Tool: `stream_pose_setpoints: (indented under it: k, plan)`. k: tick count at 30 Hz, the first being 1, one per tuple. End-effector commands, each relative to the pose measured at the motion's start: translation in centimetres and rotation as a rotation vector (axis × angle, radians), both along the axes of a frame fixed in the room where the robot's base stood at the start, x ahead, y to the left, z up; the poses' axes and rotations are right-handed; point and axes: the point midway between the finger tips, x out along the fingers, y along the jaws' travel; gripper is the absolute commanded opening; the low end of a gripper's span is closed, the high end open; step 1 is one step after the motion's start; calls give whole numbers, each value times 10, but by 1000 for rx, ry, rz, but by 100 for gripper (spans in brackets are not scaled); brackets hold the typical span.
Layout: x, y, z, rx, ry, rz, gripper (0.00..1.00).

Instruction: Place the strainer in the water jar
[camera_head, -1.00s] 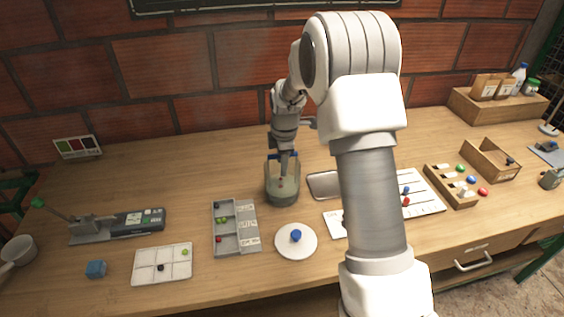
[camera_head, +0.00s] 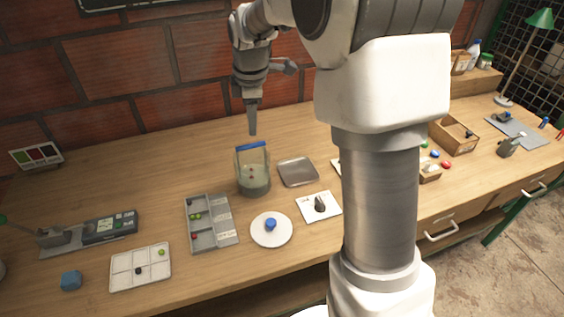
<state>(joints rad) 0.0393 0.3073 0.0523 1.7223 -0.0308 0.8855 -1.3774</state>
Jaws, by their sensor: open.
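The water jar (camera_head: 253,181) is a clear container with greenish-grey liquid, standing on the wooden table left of the picture's middle. A blue bar, which looks like the strainer's handle (camera_head: 251,146), lies across the top of the jar at its far rim. The rest of the strainer cannot be made out through the jar wall. Small reddish specks show inside the jar. My gripper (camera_head: 252,131) points down just above the blue bar, apart from it and empty. Its fingers overlap in this view, so the gap between them is hidden.
A grey tray (camera_head: 298,172) is right of the jar. A sorting box (camera_head: 210,222), a white plate with a blue knob (camera_head: 271,230) and a white card (camera_head: 318,207) lie in front. My arm hides part of the right side. The table behind the jar is clear.

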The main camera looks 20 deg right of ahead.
Motion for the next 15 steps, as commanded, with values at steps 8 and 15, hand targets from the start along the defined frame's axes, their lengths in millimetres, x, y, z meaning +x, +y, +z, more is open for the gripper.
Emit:
stream_pose_setpoints:
  k: [8, 15]
  plan:
    - [-90, 0, 63, 105, -91, -408, 49]
    - [-170, 1, 85, 232, -157, -758, 49]
